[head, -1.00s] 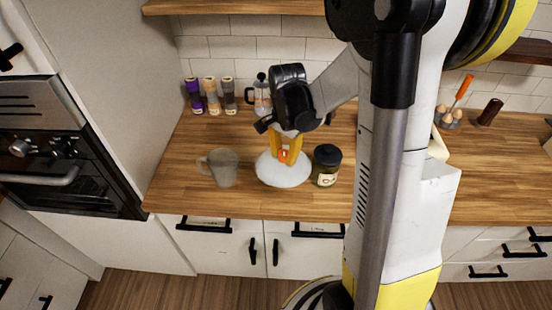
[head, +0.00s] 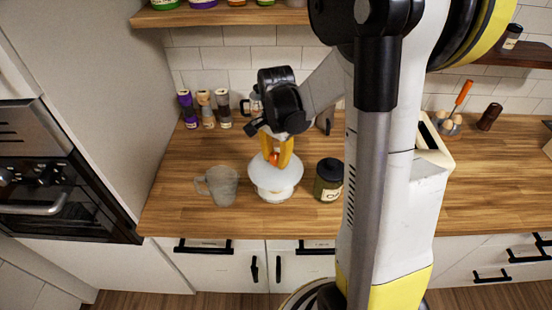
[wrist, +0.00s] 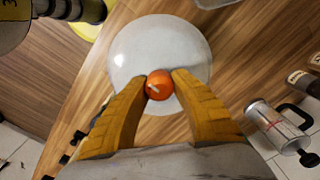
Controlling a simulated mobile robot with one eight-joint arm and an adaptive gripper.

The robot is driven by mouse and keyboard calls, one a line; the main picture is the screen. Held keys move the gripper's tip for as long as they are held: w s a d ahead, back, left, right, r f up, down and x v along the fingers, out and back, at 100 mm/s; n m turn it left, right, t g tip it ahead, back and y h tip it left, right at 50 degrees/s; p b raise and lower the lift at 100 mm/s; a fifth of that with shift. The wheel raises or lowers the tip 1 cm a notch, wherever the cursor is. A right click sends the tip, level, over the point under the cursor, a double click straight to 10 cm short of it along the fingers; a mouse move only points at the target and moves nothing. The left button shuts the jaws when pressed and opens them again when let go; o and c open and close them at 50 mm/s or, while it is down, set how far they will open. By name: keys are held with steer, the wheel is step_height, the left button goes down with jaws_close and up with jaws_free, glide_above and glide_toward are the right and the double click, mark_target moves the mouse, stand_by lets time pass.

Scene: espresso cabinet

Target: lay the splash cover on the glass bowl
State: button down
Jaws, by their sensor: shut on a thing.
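The splash cover is a pale, translucent round disc (head: 281,178) with an orange knob (wrist: 160,85). My gripper (head: 272,158) is shut on the knob, its yellow fingers on either side of it; the wrist view shows the fingertips (wrist: 159,82) pinching it from two sides. The glass bowl (head: 272,195) stands on the counter directly under the cover, with only its lower part showing below the cover's front edge. The cover looks about level. I cannot tell whether it touches the bowl's rim. In the wrist view the cover (wrist: 160,45) hides the bowl.
A grey glass mug (head: 222,186) stands close on the left of the bowl and a dark lidded jar (head: 328,180) close on the right. Several spice jars (head: 205,108) and a French press (wrist: 280,126) stand behind. The counter's front (head: 240,226) is clear.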

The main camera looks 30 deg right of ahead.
steer(key=shift+f+b, duration=1.95)
steer(key=shift+f, duration=0.45)
steer(key=shift+f+b, duration=0.8)
steer(key=shift+b, duration=0.35)
stand_by(1.8)
steer(key=c, duration=0.5)
jaws_free()
steer(key=shift+c, duration=0.2)
steer(key=shift+r, duration=0.1)
steer(key=shift+r+p, duration=2.5)
steer(key=shift+r, duration=0.9)
